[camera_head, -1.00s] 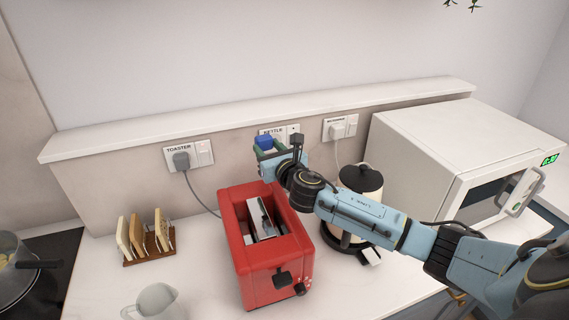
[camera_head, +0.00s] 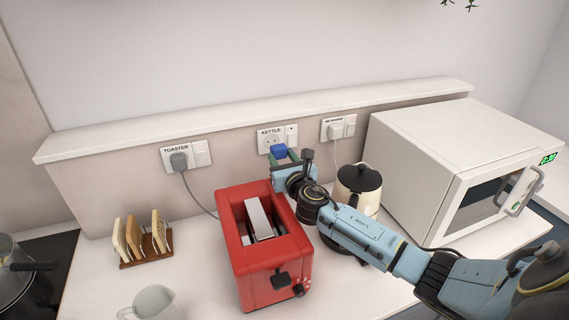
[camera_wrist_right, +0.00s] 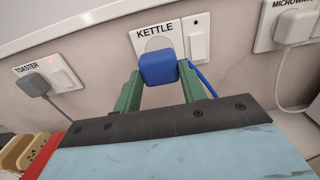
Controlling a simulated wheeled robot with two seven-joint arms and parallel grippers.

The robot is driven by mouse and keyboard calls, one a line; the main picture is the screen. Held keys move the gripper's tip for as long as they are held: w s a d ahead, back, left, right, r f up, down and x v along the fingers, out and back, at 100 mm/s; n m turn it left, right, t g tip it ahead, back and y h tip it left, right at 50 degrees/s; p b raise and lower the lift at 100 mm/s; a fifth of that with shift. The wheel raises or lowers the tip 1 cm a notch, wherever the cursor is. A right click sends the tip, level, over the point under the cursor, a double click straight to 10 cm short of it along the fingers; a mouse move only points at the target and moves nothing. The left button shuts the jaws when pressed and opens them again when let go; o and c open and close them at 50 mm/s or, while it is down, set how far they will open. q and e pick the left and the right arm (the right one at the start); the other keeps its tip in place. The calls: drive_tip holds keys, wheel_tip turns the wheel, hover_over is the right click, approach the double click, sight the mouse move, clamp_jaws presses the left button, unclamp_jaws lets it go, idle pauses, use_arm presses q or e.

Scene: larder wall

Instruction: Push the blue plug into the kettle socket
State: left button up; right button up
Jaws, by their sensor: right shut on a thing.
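The blue plug (camera_head: 279,151) is held between the green fingers of my right gripper (camera_head: 283,156). In the right wrist view the plug (camera_wrist_right: 158,68) sits at the tips of the right gripper (camera_wrist_right: 158,78), which is shut on it. The kettle socket (camera_head: 271,139) is on the wall plate marked KETTLE. In the wrist view the plug overlaps the lower part of the socket's round face (camera_wrist_right: 158,44). In the head view the socket face shows uncovered just above the plug, so the plug looks apart from it. My left gripper is not in view.
A red toaster (camera_head: 239,243) stands below the gripper, with the kettle (camera_head: 358,184) to its right. The toaster plug (camera_head: 179,161) and microwave plug (camera_head: 336,131) sit in neighbouring sockets. A ledge (camera_head: 250,113) runs above. A white microwave (camera_head: 420,150) stands at right.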

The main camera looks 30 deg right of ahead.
sight(280, 156)
drive_tip(key=shift+b+x, duration=0.85)
drive_tip(key=shift+x, duration=1.1)
drive_tip(key=shift+w, duration=0.1)
drive_tip(key=shift+p, duration=0.3)
idle(0.5)
drive_tip(key=shift+w+f, duration=0.15)
drive_tip(key=shift+w, duration=0.3)
idle(0.4)
drive_tip(key=o, duration=1)
drive_tip(key=shift+s, duration=0.1)
drive_tip(key=shift+s+a, duration=0.1)
drive_tip(key=shift+s, duration=0.45)
drive_tip(key=v, duration=1.2)
